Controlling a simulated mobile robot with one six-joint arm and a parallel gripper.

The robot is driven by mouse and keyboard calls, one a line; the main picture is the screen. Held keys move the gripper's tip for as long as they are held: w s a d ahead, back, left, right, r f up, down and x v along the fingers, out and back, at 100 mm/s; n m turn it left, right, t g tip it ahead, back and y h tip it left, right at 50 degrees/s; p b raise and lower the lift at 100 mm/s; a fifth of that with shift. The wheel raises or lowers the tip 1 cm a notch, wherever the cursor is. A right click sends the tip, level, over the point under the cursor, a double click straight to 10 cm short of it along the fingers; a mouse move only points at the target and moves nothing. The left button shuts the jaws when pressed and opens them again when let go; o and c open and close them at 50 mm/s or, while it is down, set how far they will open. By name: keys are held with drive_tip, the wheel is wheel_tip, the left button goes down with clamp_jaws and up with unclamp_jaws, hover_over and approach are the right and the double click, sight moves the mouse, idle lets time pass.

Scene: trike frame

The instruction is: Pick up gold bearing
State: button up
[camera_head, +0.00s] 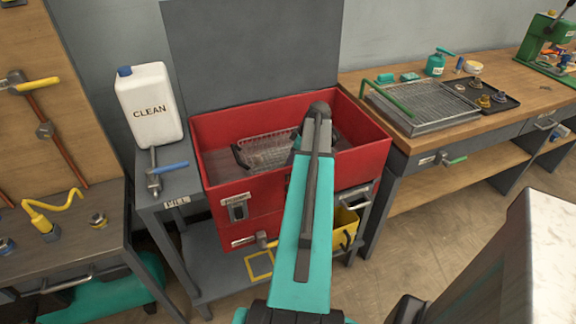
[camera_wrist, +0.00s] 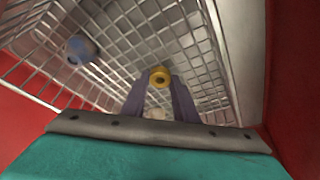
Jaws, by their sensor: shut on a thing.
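The gold bearing (camera_wrist: 160,73) is a small yellow ring with a dark hole, seen in the wrist view. My gripper (camera_wrist: 159,84) is shut on it, with one dark finger on each side. Bearing and fingers are over the mesh of a wire basket (camera_wrist: 196,42); I cannot tell whether the bearing touches the mesh. In the head view my arm reaches into the red tub, where the wire basket (camera_head: 262,152) sits. My fingers and the gold bearing are hidden there behind my arm.
A blue-grey round part (camera_wrist: 80,49) lies in the basket at upper left. The red tub (camera_head: 215,176) has walls close around the basket, with a raised grey lid (camera_head: 250,50) behind. A white CLEAN jug (camera_head: 149,105) stands left. A drain tray (camera_head: 425,110) is on the right bench.

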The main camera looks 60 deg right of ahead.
drive_tip(key=shift+r, duration=0.1)
wheel_tip(320, 180, up, 10)
drive_tip(key=b, duration=0.1)
idle(0.8)
idle(0.5)
